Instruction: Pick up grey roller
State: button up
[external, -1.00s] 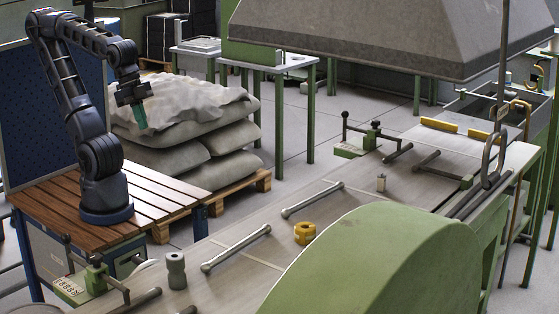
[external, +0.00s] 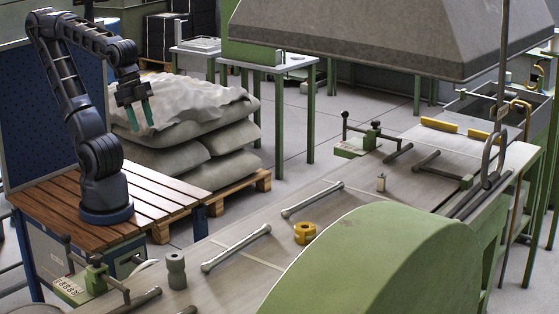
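A grey roller (external: 176,271), shaped like a short spool, stands upright on the near left part of the grey bench top. My gripper (external: 141,117) has two green fingers, spread apart with nothing between them. It hangs in the air at the upper left, pointing down, in front of the stacked sacks. It is well above the roller and apart from it.
The bench (external: 262,262) also holds two metal bars (external: 236,248), a yellow ring-shaped piece (external: 305,233) and a small pale cylinder (external: 381,182). A green clamp device (external: 96,277) stands left of the roller. A large green rounded housing (external: 385,265) fills the near right.

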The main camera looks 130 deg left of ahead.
jog(key=o, duration=0.5)
jog(key=shift+c, duration=0.2)
jog(key=shift+w, duration=0.1)
jog(key=m+g+h, duration=0.2)
jog(key=m+h, duration=0.1)
jog(key=m, duration=0.6)
send_over(175, 253)
jog(key=s+a, duration=0.1)
jog(key=a, duration=0.1)
notch_tip(175, 253, down, 16)
jog(key=x, duration=0.4)
jog(key=shift+d+f, duration=0.15)
jog(key=shift+d, duration=0.15)
jog(key=shift+d+x, duration=0.15)
jog(key=shift+x, duration=1.25)
jog(key=shift+d+x, duration=0.1)
jog(key=shift+x, duration=1.35)
